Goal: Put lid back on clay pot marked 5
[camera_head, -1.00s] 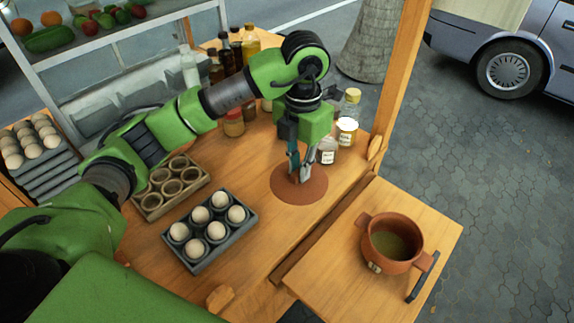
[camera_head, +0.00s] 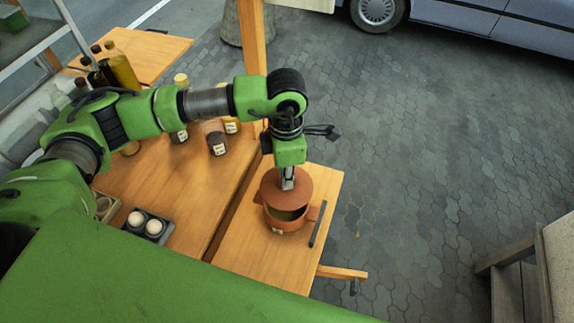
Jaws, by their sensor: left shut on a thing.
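The clay pot (camera_head: 287,222) is a reddish-brown open pot with side handles, standing on the wooden side shelf (camera_head: 240,255). A small pale label shows low on its front, too small to read here. The round clay lid (camera_head: 298,186) is over the pot's far part, and some of the dark inside shows at the near side. My left gripper (camera_head: 288,182) is shut on the lid at its middle, just above the pot. I cannot tell whether the lid touches the rim. My right gripper is not in view.
A black handle (camera_head: 318,224) lies along the shelf's right edge. An egg tray (camera_head: 148,228) and several bottles and jars (camera_head: 215,140) stand on the counter to the left. A wooden post (camera_head: 255,35) rises behind my arm. Paving (camera_head: 420,150) is open on the right.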

